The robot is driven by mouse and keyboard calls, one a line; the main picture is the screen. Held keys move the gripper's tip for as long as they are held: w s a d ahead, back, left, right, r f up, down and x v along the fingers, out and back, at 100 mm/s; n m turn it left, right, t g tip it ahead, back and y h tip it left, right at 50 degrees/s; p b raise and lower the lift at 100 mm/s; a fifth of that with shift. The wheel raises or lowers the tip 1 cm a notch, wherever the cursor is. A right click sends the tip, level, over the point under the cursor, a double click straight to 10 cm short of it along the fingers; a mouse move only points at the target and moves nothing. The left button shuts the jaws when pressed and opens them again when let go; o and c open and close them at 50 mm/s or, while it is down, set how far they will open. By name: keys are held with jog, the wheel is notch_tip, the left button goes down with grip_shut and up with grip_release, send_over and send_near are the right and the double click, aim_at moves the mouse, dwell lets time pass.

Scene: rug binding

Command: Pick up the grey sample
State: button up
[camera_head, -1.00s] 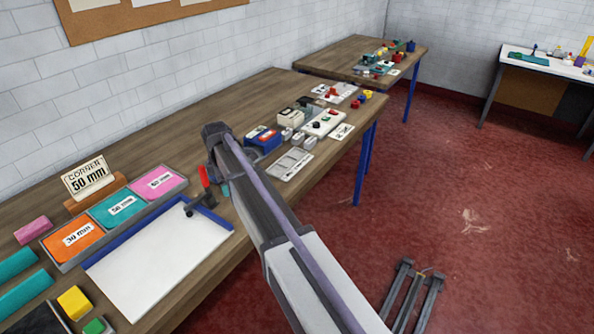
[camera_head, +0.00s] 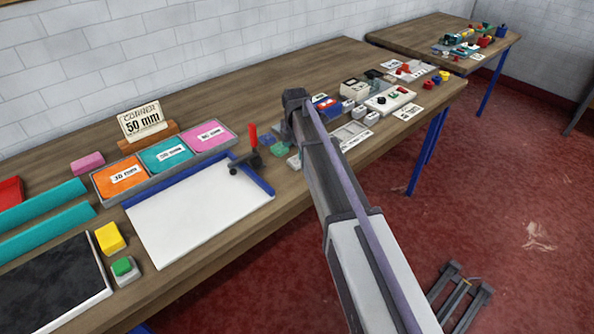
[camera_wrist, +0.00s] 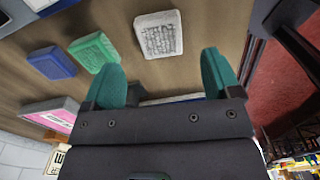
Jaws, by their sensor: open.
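The grey sample (camera_wrist: 159,35) is a pale, light grey rounded block with a textured patch on its face. It lies on the wooden table, at the top middle of the wrist view. My gripper (camera_wrist: 165,78) has two teal fingertips spread apart with nothing between them. The grey sample shows beyond the fingertips, between them and apart from them. A green sample (camera_wrist: 93,52) and a blue sample (camera_wrist: 51,62) lie in a row to its left. In the head view my arm covers much of this area, so I cannot clearly make out the gripper or the grey sample there.
A white board with a blue edge (camera_head: 200,215) lies left of my arm. Behind it is a tray with orange (camera_head: 122,177), teal and pink panels, and a "CORNER 50 mm" card (camera_head: 142,120). Several small devices (camera_head: 390,100) stand to the right. Red floor lies beyond the table edge.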

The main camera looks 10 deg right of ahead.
aim_at(297, 160)
jog(key=f+b, duration=0.5)
jog(key=shift+d+f, duration=0.15)
jog(key=shift+d, duration=0.05)
jog(key=shift+r, duration=0.2)
jog(key=c, duration=1)
